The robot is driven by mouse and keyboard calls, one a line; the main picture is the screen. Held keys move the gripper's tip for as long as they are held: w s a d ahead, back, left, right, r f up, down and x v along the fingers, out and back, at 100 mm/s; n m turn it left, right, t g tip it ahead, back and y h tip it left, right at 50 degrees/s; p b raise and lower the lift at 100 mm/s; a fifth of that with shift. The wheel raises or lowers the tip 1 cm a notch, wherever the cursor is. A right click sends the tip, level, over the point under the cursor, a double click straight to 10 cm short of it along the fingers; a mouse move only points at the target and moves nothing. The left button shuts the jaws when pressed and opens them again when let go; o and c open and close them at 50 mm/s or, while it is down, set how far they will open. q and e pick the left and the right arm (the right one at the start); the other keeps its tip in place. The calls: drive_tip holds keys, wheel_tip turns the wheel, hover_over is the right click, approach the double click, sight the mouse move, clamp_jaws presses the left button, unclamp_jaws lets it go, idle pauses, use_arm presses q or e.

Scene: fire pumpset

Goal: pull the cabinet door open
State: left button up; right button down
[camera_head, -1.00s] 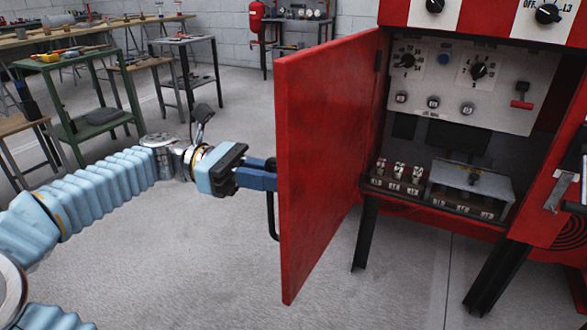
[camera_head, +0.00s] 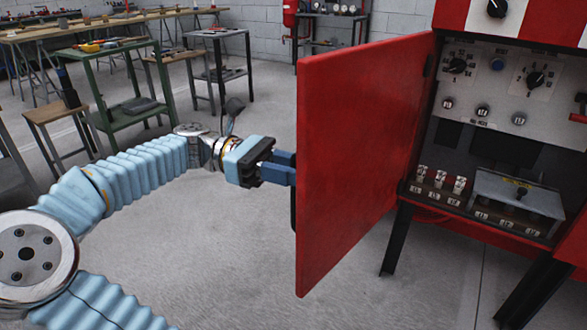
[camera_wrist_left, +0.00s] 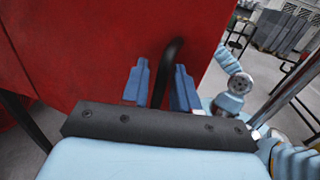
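The red cabinet door (camera_head: 360,160) stands wide open, swung out to the left of the red cabinet (camera_head: 465,20), with its inner face toward me. My left gripper (camera_head: 294,168) is at the door's outer side, near its free edge, and the door partly hides its fingertips. The door's red outer face (camera_wrist_left: 100,50) fills much of that view. My right gripper is not in view.
Inside the cabinet are a panel with knobs (camera_head: 536,80) and a grey box (camera_head: 515,192). Black legs (camera_head: 396,240) support the cabinet. Workbenches, including a green one (camera_head: 130,115), stand at the back left. Grey floor (camera_head: 230,260) is clear left of the door.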

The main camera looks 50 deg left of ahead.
use_arm(q)
drive_tip(key=shift+a, duration=0.1)
drive_tip(key=v, duration=1.3)
drive_tip(key=shift+s+a, duration=0.25)
